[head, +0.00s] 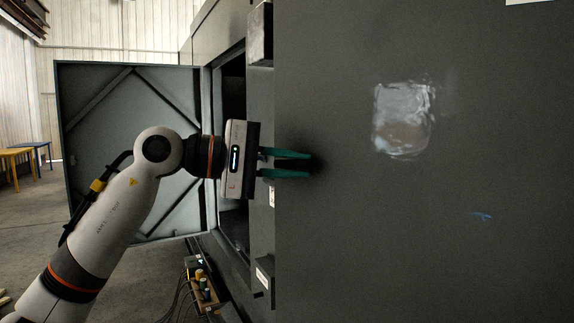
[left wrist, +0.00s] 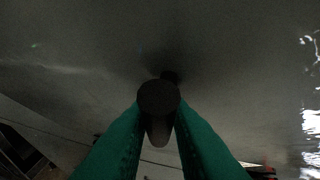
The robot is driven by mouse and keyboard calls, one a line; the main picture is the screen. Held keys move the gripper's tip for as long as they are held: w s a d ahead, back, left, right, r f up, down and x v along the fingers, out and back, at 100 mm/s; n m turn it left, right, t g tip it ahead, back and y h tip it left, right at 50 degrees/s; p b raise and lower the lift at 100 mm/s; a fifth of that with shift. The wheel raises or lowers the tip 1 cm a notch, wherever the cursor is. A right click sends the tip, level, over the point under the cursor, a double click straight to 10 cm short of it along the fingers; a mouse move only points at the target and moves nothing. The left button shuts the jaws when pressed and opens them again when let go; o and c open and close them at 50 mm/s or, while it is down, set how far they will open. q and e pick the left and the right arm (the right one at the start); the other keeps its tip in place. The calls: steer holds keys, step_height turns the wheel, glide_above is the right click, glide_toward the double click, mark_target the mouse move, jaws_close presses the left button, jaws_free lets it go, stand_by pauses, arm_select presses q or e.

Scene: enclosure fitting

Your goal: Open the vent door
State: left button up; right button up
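The large dark grey panel (head: 440,230) fills the right of the head view; I take it for the vent door, and it stands upright. A dark round-ended handle (left wrist: 158,97) sticks out from the grey surface in the left wrist view. My left gripper (head: 308,164) has its teal fingers pointing right at this panel. In the left wrist view its fingers (left wrist: 159,112) lie against both sides of the handle, with no clear gap. The handle is hard to make out in the head view, in shadow at the fingertips. My right gripper is not in view.
A braced metal door (head: 100,150) stands open at the left, behind my left arm. A dark opening (head: 233,100) lies between it and the panel. Cables and small parts (head: 203,290) are on the floor below. A yellow table (head: 17,152) stands far left.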

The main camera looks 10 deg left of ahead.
arm_select(q)
steer(key=o, duration=0.4)
steer(key=shift+w, duration=0.1)
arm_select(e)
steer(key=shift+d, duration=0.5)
arm_select(q)
steer(key=b+v, duration=0.3)
steer(key=v, duration=0.9)
steer(key=shift+b, duration=0.4)
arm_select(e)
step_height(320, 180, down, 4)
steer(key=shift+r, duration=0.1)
arm_select(q)
steer(key=shift+c, duration=0.7)
